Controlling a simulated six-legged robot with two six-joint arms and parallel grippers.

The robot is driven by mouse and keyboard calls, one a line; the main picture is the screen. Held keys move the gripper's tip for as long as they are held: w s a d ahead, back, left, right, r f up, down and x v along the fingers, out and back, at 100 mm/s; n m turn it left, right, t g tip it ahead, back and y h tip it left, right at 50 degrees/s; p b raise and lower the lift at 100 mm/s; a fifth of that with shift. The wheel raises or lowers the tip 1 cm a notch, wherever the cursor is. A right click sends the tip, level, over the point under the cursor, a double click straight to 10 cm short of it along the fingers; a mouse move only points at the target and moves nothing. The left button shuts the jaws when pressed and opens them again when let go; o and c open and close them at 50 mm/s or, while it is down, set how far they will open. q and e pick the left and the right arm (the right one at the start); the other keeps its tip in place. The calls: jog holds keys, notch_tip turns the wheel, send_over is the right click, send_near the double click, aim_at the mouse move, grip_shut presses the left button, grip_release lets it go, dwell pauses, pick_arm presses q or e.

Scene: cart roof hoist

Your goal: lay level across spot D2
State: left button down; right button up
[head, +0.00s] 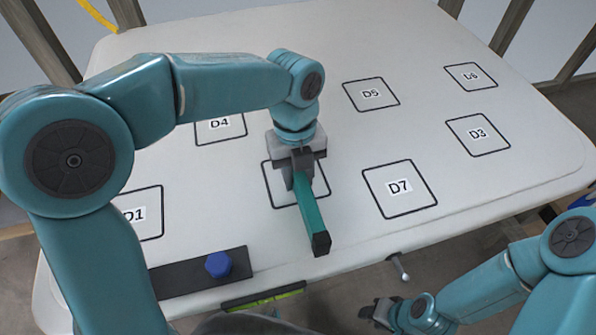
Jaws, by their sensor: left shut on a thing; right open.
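A long green bar with a black end cap (311,215), which looks like the level, is in the jaws of my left gripper (302,165). The gripper points down and is shut on it. The bar runs toward the table's front edge, over a black-outlined square spot (268,190) whose label is hidden by the gripper; no D2 label shows. The bar's front end reaches past the square's near edge. I cannot tell whether it touches the table. My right gripper (378,312) is open and empty, low in front of the table's edge.
The white table (460,215) carries other marked spots: D1 (145,213), D4 (220,128), D5 (371,94), D7 (400,188) and D3 (478,134). A dark plate with a blue knob (218,264) lies front left. A yellow-green strip (263,298) sits at the front edge, near a clamp handle (400,268).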

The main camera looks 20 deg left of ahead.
pick_arm(q)
jog(key=c, duration=0.8)
grip_release()
jog(key=shift+r, duration=0.1)
jog(key=shift+o, duration=0.2)
notch_tip(320, 180, up, 16)
jog(key=w+a+p, duration=0.1)
jog(key=p, duration=0.1)
jog(key=shift+w, duration=0.3)
jog(key=shift+r, duration=0.1)
